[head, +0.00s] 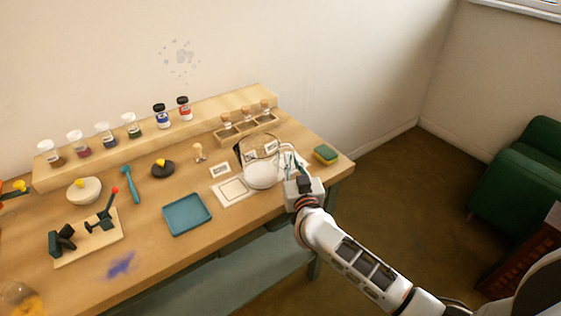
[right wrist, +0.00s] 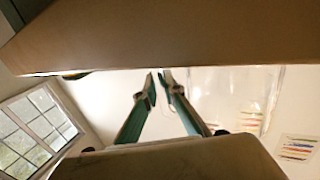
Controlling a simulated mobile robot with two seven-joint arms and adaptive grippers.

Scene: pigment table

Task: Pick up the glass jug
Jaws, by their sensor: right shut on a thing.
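The glass jug (head: 262,172) is clear, with a white lower part, and stands near the right end of the wooden table. Its clear wall also shows in the right wrist view (right wrist: 232,92). My right gripper (head: 287,160) reaches the jug's right side, where the handle is. In the right wrist view its two teal fingers (right wrist: 159,80) are close together beside the jug wall, shut on the handle, which is hard to make out. The jug looks upright; I cannot tell whether its base touches the table. My left gripper is not in view.
A green-and-yellow sponge (head: 326,155) lies right of the jug, near the table's right edge. A rack of corked vials (head: 247,130) stands behind it. A framed white card (head: 234,191) and a blue tray (head: 187,214) lie to its left. Pigment jars (head: 106,135) line the back shelf.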

